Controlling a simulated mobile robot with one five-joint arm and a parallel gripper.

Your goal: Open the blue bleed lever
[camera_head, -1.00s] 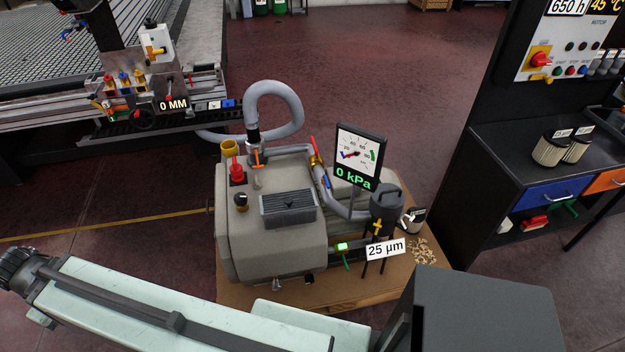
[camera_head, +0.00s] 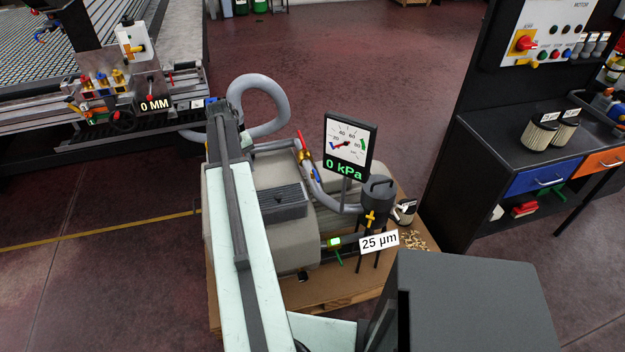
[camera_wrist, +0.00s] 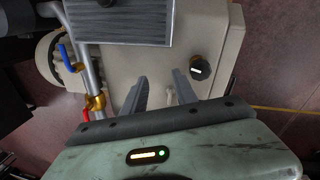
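The blue bleed lever (camera_wrist: 66,58) is at the left of the wrist view, on a brass fitting beside a grey pipe. In the head view the blue lever (camera_head: 317,172) is small, on the pipe below a red lever (camera_head: 301,143). The red lever (camera_wrist: 85,114) also shows in the wrist view, next to a brass valve. My gripper (camera_wrist: 160,77) is open and empty above the beige pump housing (camera_wrist: 212,40), to the right of the blue lever and apart from it. My arm hides part of the pump in the head view, and the fingers cannot be made out there.
A gauge (camera_head: 348,146) reading 0 kPa stands behind the pipe. A dark filter canister (camera_head: 377,195) stands right of it. A black knob (camera_wrist: 201,67) and a ribbed grille (camera_wrist: 120,22) are on the housing. A grey hose (camera_head: 262,90) loops behind. A dark workbench (camera_head: 490,140) stands at right.

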